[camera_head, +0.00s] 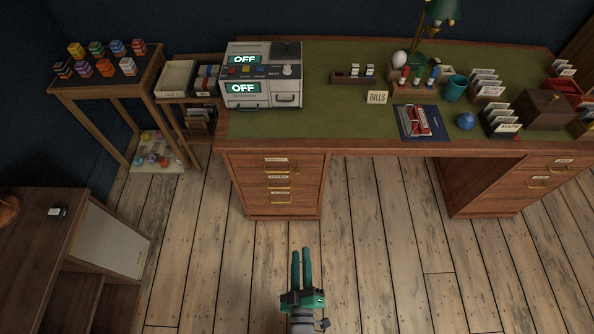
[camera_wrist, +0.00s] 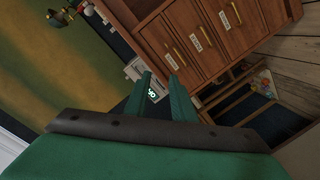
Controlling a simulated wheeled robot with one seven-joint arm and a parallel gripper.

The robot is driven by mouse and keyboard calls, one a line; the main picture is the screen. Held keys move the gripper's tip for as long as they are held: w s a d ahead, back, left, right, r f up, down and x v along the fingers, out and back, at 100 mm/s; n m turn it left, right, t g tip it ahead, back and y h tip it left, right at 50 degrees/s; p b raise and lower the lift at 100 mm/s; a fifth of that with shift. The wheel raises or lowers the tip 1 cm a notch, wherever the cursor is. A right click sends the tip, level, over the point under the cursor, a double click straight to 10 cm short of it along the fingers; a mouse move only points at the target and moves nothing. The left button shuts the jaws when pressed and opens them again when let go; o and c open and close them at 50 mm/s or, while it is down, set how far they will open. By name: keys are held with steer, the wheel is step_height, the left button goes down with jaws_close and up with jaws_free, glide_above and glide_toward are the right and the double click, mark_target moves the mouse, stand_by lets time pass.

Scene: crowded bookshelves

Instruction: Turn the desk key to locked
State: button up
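The wooden desk (camera_head: 350,148) has a green top and stands across the back of the room. Its left drawer pedestal (camera_head: 238,188) has several labelled drawers with brass handles; these drawers (camera_wrist: 205,40) also show in the wrist view. The right pedestal (camera_head: 484,190) has labelled drawers too. I cannot make out a key in either view; it is too small or hidden. My gripper (camera_head: 301,252) is over the floor in front of the left pedestal, apart from the desk. Its two green fingers (camera_wrist: 160,76) are parted with nothing between them.
A grey machine (camera_head: 263,97) with two OFF displays sits on the desk's left end. A lamp (camera_head: 428,40), a teal cup (camera_head: 454,88) and card holders stand farther right. A side shelf (camera_head: 100,85) is at left, and a brown cabinet (camera_head: 35,225) at front left. The floor ahead is clear.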

steer(key=w+f+n, duration=0.3)
steer(key=w, duration=0.4)
steer(key=w+f+n, duration=0.2)
steer(key=w+f, duration=0.1)
steer(key=w, duration=0.4)
steer(key=n+t, duration=0.1)
steer(key=n, duration=0.3)
glide_toward(297, 171)
steer(key=shift+w+f, duration=0.15)
steer(key=shift+w, duration=2.35)
steer(key=shift+w+f, duration=0.15)
steer(key=shift+w, duration=2.4)
steer(key=shift+a, duration=0.1)
jaws_close()
